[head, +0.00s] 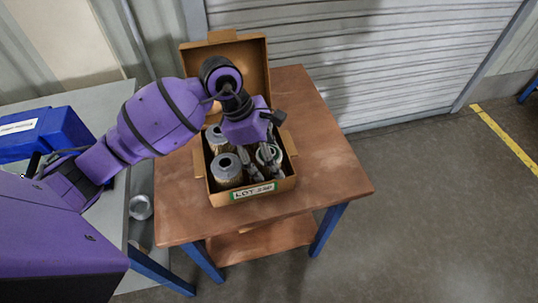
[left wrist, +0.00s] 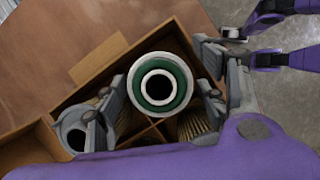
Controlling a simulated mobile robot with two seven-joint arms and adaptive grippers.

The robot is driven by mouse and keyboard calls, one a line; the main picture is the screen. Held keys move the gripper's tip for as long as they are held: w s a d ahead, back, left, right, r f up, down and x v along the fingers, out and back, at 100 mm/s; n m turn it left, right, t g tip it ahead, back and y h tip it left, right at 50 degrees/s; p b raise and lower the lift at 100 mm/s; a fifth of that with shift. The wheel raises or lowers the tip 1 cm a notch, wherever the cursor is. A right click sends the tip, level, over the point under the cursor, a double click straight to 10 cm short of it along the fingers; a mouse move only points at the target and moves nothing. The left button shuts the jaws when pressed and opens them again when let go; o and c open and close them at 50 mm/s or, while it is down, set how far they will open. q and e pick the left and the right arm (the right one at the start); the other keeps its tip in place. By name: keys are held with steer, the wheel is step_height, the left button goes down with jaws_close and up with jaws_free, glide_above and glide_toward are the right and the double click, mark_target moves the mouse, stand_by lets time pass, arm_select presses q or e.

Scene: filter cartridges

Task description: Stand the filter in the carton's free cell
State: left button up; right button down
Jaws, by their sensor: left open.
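The brown carton (head: 282,186) stands on the wooden table with its lid raised at the back. A filter with a green ring (head: 267,153) is upright at its front right. In the left wrist view the green-ringed filter (left wrist: 160,65) shows end-on, larger than the grey-topped one. My left gripper (head: 263,171) reaches down into the carton with open fingers on either side of this filter; slight gaps seem to show. The filter's lower end is hidden. Grey-topped filters stand at the front left (head: 226,168) and back left (head: 215,138). My right gripper is not in view.
The wooden table (head: 330,180) is clear to the carton's right. The carton's raised lid (head: 255,58) and side flaps stand close around my arm. A grey bench at the left holds a blue bin (head: 65,133) and a grey round metal-looking thing (head: 141,207).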

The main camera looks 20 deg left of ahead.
arm_select(q)
steer(key=shift+r, duration=0.15)
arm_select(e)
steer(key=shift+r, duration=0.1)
arm_select(q)
steer(key=shift+r, duration=0.25)
steer(key=v, duration=1.1)
steer(key=shift+a+r, duration=0.2)
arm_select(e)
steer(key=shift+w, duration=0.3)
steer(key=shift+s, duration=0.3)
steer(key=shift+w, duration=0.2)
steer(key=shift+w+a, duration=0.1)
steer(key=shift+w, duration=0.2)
